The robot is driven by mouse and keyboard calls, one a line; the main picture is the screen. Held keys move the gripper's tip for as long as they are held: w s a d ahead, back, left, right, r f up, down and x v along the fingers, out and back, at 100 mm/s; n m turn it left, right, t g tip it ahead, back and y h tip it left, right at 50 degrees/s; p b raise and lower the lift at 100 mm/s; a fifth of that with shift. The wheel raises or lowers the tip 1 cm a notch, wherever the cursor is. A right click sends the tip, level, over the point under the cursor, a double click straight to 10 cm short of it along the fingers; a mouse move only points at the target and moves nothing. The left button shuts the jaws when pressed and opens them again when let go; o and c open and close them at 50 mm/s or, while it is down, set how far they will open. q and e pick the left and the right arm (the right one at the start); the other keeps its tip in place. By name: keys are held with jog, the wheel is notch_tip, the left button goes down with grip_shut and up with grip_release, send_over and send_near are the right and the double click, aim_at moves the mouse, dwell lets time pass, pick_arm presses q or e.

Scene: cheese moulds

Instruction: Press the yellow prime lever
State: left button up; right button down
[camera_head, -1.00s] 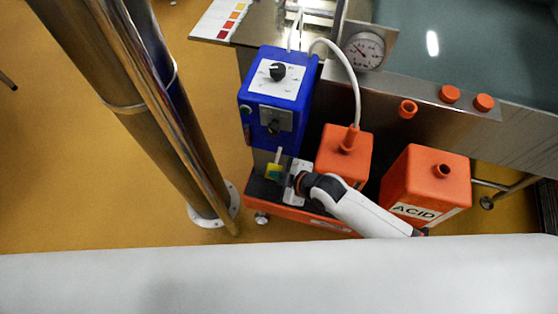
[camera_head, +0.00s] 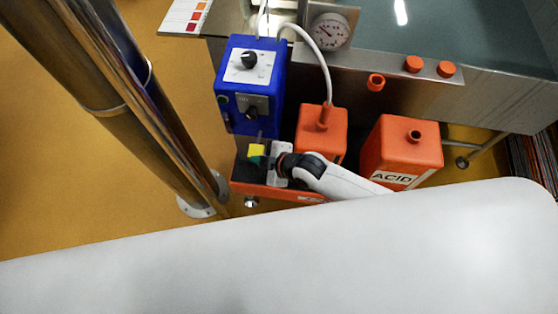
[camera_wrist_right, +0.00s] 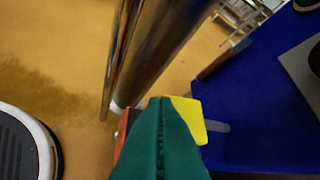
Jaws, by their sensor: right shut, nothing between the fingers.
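The yellow prime lever (camera_head: 257,150) sticks out low at the front of the blue pump box (camera_head: 249,85), on a thin pale rod. My right gripper (camera_head: 254,163) is at the lever, with its white-and-black wrist to the right. In the right wrist view its green fingers (camera_wrist_right: 160,135) are shut and empty. The yellow lever tip (camera_wrist_right: 190,118) shows just beyond and right of the fingers, partly hidden by them. I cannot tell whether they touch. The blue box (camera_wrist_right: 255,110) fills the right of that view. My left gripper is not in view.
An orange canister (camera_head: 320,130) with a white hose stands right of the pump, with the ACID canister (camera_head: 401,147) farther right. A steel column (camera_head: 120,95) stands to the left. A steel vat (camera_head: 450,50) with a gauge (camera_head: 330,31) is behind.

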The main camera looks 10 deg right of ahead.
pick_arm(q)
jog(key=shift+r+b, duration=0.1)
jog(key=shift+b, duration=0.4)
pick_arm(e)
jog(key=v, duration=1)
jog(key=shift+s, duration=0.25)
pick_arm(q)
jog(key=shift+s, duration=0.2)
pick_arm(e)
jog(key=shift+a, duration=0.1)
